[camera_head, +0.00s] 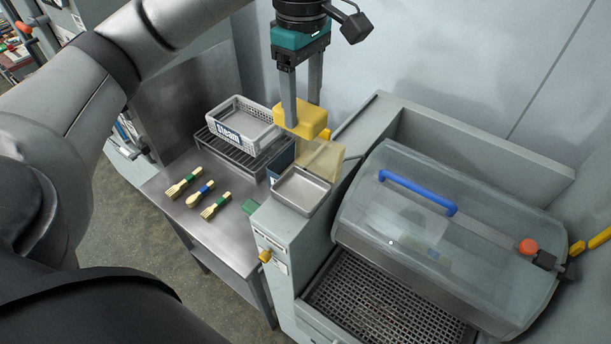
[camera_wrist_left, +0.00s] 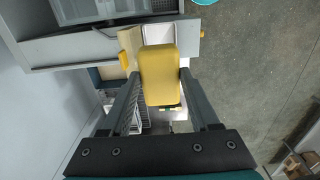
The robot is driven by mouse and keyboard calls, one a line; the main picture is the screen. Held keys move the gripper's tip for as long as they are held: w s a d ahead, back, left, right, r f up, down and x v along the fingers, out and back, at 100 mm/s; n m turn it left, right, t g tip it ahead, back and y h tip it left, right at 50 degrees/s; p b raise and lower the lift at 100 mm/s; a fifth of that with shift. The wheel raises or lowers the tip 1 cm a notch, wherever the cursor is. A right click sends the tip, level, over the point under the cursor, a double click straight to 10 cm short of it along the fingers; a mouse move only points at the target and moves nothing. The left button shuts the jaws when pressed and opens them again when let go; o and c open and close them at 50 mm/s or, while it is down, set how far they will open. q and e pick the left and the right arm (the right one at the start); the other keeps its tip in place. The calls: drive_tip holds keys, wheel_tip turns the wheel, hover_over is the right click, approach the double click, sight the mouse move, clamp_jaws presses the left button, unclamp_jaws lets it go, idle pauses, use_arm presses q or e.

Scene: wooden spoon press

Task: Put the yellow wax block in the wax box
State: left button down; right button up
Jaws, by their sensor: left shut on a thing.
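The yellow wax block (camera_head: 302,120) is between the fingers of my left gripper (camera_head: 303,108), which is shut on it. In the left wrist view the block (camera_wrist_left: 159,75) sits across both fingertips. In the head view it hangs behind a tan, see-through piece (camera_head: 322,160) and near a dark blue box (camera_head: 281,166) with a partly hidden white label. This may be the wax box, but I cannot read the label. Whether the block touches anything below is hidden. My right gripper is not in view.
A shallow metal tray (camera_head: 302,188) stands in front of the tan piece. Several green- and blue-banded wooden pieces (camera_head: 201,192) lie on the steel table. A clear-hooded machine (camera_head: 430,235) fills the right.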

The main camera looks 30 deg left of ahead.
sight(302, 132)
use_arm(q)
wheel_tip(302, 132, down, 18)
drive_tip(key=shift+f, duration=0.1)
idle(0.5)
drive_tip(key=shift+f, duration=0.1)
drive_tip(key=shift+c, duration=2.1)
unclamp_jaws()
wheel_tip(302, 132, up, 12)
drive_tip(key=shift+r, duration=0.15)
